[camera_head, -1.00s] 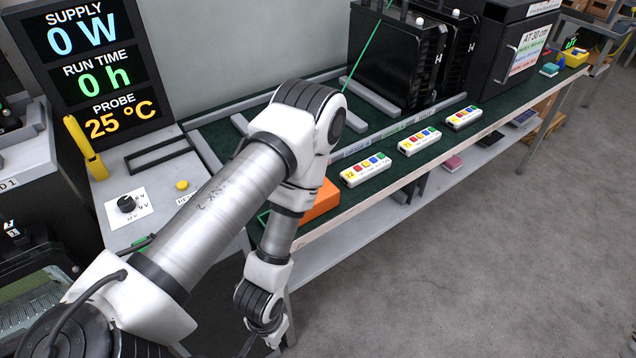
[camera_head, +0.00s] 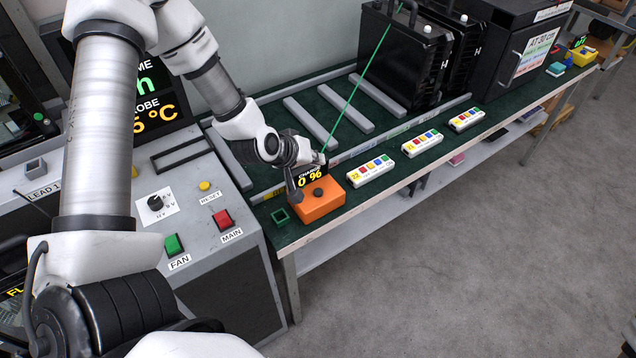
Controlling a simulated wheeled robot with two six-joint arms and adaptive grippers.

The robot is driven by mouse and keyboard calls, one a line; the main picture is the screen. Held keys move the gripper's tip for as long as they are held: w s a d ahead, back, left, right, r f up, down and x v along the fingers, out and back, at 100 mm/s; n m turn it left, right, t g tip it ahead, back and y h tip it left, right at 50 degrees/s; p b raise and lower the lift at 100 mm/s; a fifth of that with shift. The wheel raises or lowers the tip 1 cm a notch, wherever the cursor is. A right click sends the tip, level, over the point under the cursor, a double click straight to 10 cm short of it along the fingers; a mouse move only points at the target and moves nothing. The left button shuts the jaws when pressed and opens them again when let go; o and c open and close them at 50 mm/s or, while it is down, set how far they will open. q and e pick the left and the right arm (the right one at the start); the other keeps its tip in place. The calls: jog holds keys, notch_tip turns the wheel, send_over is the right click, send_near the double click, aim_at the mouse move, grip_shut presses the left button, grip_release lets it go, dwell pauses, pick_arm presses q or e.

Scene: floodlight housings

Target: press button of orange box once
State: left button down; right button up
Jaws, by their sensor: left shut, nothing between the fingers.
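The orange box (camera_head: 323,207) sits on the near left end of the green-topped bench. A dark round button (camera_head: 318,192) shows on its top. A small black display reading 0 % (camera_head: 312,176) stands at the box's back edge, partly covered by my gripper. My left gripper (camera_head: 295,190) is shut and empty, pointing down at the left back part of the box, beside the button. I cannot tell whether its fingertips touch the box.
White button strips (camera_head: 370,172) lie along the bench to the right. A small green open holder (camera_head: 281,216) is left of the box. The grey console (camera_head: 205,225) has a knob and FAN, MAIN and RESET buttons. A thin green line (camera_head: 365,75) slants down behind my gripper.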

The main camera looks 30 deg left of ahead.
aim_at(316, 192)
pick_arm(q)
jog(key=shift+w, duration=0.15)
notch_tip(316, 192, down, 9)
jog(key=b, duration=0.8)
jog(key=shift+r, duration=0.1)
dwell(1.0)
jog(key=shift+f+b, duration=0.35)
jog(key=shift+f+b, duration=0.3)
jog(key=shift+f, duration=0.1)
dwell(0.5)
jog(key=shift+r+p, duration=0.7)
jog(key=shift+r, duration=0.15)
